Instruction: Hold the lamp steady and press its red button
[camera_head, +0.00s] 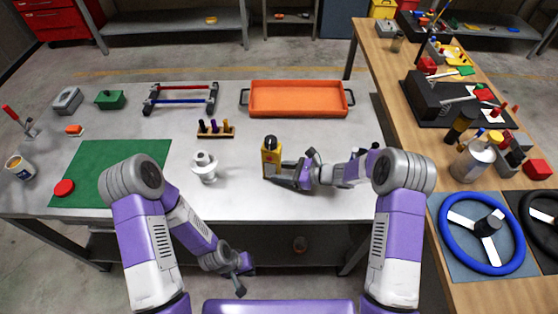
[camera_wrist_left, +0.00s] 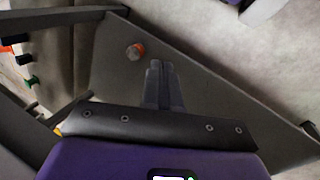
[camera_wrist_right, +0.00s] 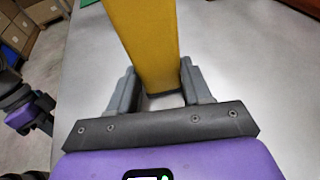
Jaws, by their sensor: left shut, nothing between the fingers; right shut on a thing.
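The yellow lamp (camera_head: 271,157) with a black top stands upright on the grey table, right of the white fitting. My right gripper (camera_head: 284,174) is shut on its lower part from the right. In the right wrist view the yellow body (camera_wrist_right: 146,40) rises between the two fingers (camera_wrist_right: 158,88). My left gripper (camera_head: 241,288) is low in front of the table's front edge, well apart from the lamp. Its fingers (camera_wrist_left: 163,75) are together and empty in the left wrist view.
A white fitting (camera_head: 204,166) stands left of the lamp. A wooden block with dark pegs (camera_head: 215,131) and an orange tray (camera_head: 296,98) lie behind. A green mat (camera_head: 100,170) with a red disc (camera_head: 64,187) is at left. The table in front of the lamp is clear.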

